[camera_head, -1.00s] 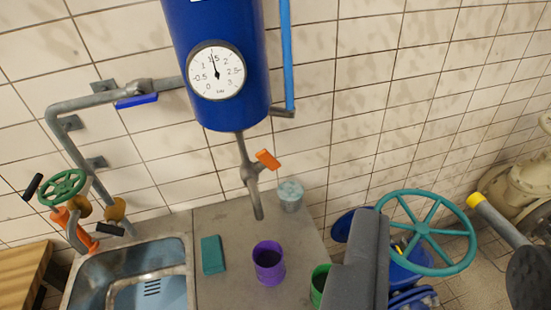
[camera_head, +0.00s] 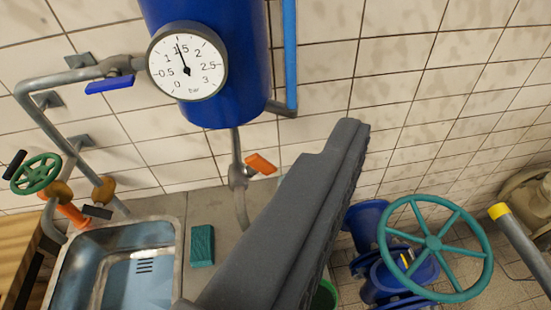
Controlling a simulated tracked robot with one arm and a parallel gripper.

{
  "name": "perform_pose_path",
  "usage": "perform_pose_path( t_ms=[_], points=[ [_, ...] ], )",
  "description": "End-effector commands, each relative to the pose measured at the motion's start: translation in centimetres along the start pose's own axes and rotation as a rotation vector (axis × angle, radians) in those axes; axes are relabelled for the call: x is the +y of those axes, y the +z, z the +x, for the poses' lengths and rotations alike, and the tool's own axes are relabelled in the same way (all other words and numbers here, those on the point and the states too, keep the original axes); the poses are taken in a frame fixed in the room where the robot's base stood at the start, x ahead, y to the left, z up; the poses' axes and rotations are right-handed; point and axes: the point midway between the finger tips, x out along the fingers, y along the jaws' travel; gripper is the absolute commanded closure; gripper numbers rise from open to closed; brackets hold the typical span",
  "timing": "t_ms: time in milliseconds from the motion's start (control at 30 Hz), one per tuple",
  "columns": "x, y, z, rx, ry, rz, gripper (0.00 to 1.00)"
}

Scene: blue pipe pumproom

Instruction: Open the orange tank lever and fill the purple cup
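The orange lever (camera_head: 261,164) sits on the grey outlet pipe (camera_head: 239,178) under the blue tank (camera_head: 225,80). It sticks out to the right of the pipe. My gripper (camera_head: 345,128) shows as a dark grey bar slanting from the bottom centre up to the right. Its tip is right of the orange lever and higher in the picture, with a gap between them. I cannot tell whether its fingers are open or shut; I see nothing held. The purple cup is not visible now; the gripper covers the counter where it stood.
A gauge (camera_head: 187,62) is on the tank. A teal block (camera_head: 202,245) lies on the counter beside the sink (camera_head: 125,270). A green cup (camera_head: 324,297) shows partly behind the gripper. A teal handwheel (camera_head: 434,243) stands at right. A blue lever (camera_head: 109,85) is on the left pipe.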

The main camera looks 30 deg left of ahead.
Motion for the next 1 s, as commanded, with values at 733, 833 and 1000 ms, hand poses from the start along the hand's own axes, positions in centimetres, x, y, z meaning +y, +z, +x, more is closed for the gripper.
perform_pose_path(
  t_ms=[733, 833, 1000],
  points=[
    [-2.7, -7.2, 21.6, 0.779, 0.089, -1.457, 0.05],
    [-5.3, -2.8, 24.1, 0.898, -0.037, -1.635, 0.05],
    [-8.7, 7.6, 26.7, 1.112, -0.325, -1.846, 0.05]
  ],
)
